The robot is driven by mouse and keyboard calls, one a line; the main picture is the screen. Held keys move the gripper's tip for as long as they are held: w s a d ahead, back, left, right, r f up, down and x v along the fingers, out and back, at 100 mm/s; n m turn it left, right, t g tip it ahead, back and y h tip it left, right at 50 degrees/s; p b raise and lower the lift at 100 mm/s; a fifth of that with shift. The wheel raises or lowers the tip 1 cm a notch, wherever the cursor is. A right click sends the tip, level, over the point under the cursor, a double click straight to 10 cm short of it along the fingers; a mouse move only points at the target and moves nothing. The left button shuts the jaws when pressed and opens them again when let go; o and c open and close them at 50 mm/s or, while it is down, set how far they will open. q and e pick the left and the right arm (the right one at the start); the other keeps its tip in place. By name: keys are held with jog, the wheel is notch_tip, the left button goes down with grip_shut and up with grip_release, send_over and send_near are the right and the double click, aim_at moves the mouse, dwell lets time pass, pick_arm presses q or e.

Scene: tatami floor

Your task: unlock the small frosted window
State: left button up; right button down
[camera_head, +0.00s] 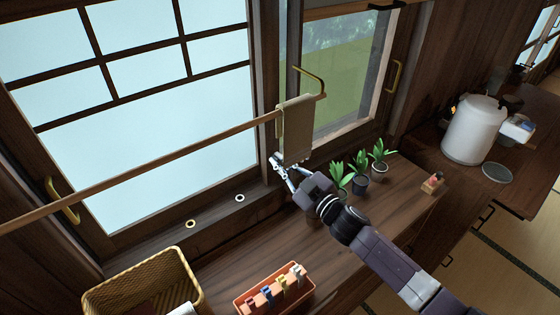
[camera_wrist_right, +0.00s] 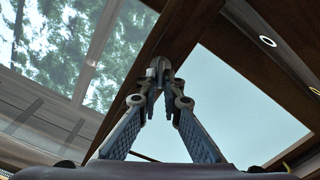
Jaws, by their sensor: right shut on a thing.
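The frosted window (camera_head: 150,130), with pale panes and dark bars, fills the left of the head view; its pale pane (camera_wrist_right: 235,95) also shows in the wrist view. My right gripper (camera_head: 281,163) is at the dark post beside the window, just under a hanging beige towel. In the wrist view its fingers (camera_wrist_right: 160,80) close together on a small grey piece (camera_wrist_right: 158,62) at the dark frame. This looks like the window lock, but the fingers hide most of it. My left gripper is not in view.
A wooden pole (camera_head: 150,170) crosses in front of the window and carries the towel (camera_head: 297,130). Several potted plants (camera_head: 360,180) stand right of my gripper. A wicker basket (camera_head: 105,298) and an orange box (camera_head: 245,305) are on the counter (camera_head: 330,250).

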jog(key=c, duration=2.4)
grip_release()
jog(key=v, duration=1.2)
